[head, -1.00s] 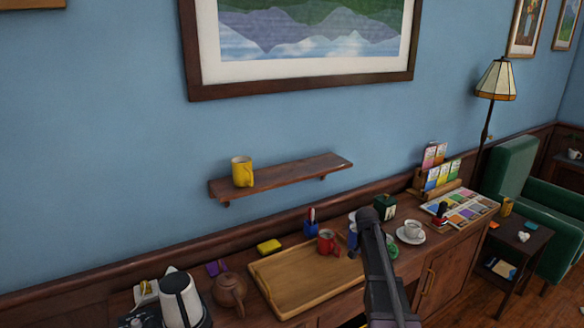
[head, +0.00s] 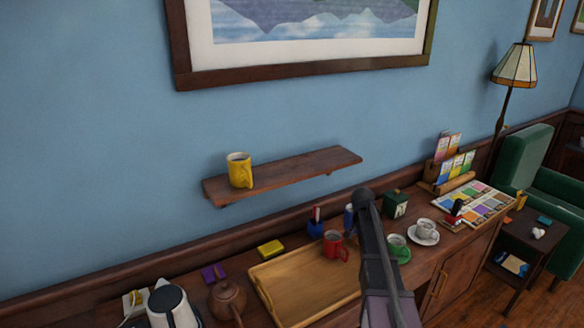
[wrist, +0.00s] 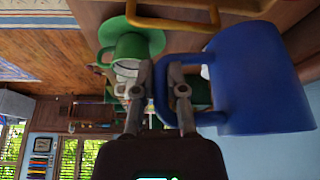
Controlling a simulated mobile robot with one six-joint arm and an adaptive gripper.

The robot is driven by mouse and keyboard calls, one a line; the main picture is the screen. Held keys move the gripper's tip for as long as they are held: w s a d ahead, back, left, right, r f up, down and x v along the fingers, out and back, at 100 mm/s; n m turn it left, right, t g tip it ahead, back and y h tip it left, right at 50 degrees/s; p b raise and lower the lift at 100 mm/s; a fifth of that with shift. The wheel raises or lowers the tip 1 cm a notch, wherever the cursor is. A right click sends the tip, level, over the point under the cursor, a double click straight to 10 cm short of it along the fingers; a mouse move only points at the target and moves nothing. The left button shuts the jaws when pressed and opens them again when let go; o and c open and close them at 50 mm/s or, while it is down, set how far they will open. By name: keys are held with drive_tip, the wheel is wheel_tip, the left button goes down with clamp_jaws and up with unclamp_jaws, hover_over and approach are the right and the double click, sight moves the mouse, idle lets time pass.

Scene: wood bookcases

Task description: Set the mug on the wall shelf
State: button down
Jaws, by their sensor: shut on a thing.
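My gripper (wrist: 162,85) is shut on the handle of the blue mug (wrist: 262,85), which fills the right of the wrist view. In the head view only a sliver of the blue mug (head: 349,215) shows beside my dark arm, which hides the gripper. The wall shelf (head: 300,168) is a narrow wooden board on the blue wall, left of and above the mug in the picture. A yellow mug (head: 240,171) stands upright at its left end. The middle and right of the shelf are bare.
Below the shelf, a cabinet top holds a wooden tray (head: 275,292), a red mug (head: 333,245), a green cup (head: 395,244) on its saucer, a white cup (head: 425,228), a brown teapot (head: 227,300) and a kettle (head: 170,304). A framed picture (head: 300,78) hangs above the shelf.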

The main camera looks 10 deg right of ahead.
drive_tip(key=shift+d, duration=0.25)
drive_tip(key=shift+r, duration=0.15)
